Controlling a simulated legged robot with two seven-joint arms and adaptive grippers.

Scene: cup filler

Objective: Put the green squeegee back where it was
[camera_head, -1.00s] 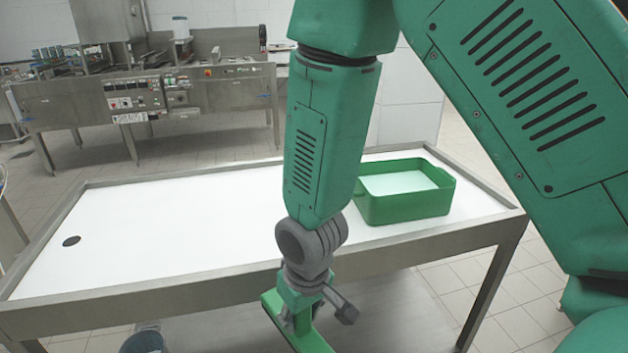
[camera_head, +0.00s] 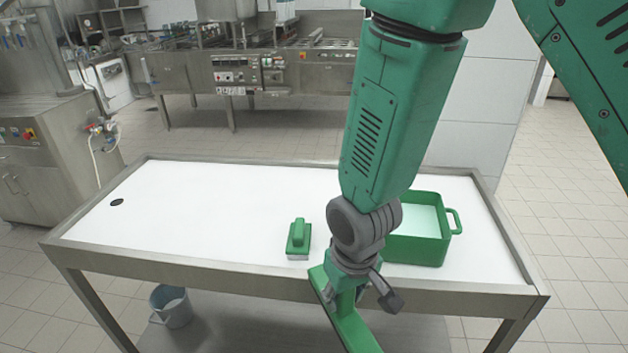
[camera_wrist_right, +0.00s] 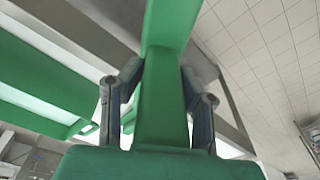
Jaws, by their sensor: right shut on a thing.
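The green squeegee (camera_head: 352,325) is in my right gripper (camera_head: 358,292), in front of the table's near edge at the bottom of the head view. The gripper is shut on it. In the right wrist view the squeegee's green bar (camera_wrist_right: 162,90) runs up between the two fingers (camera_wrist_right: 158,112). Its lower end leaves the head view, so I cannot see all of it. My left gripper is in neither view.
A steel-rimmed white table (camera_head: 210,205) spans the middle. A green brush-like block (camera_head: 298,238) and a green tub (camera_head: 418,250) stand on it. A grey bucket (camera_head: 172,308) is below. A drain hole (camera_head: 117,202) is at left; the table's left half is clear.

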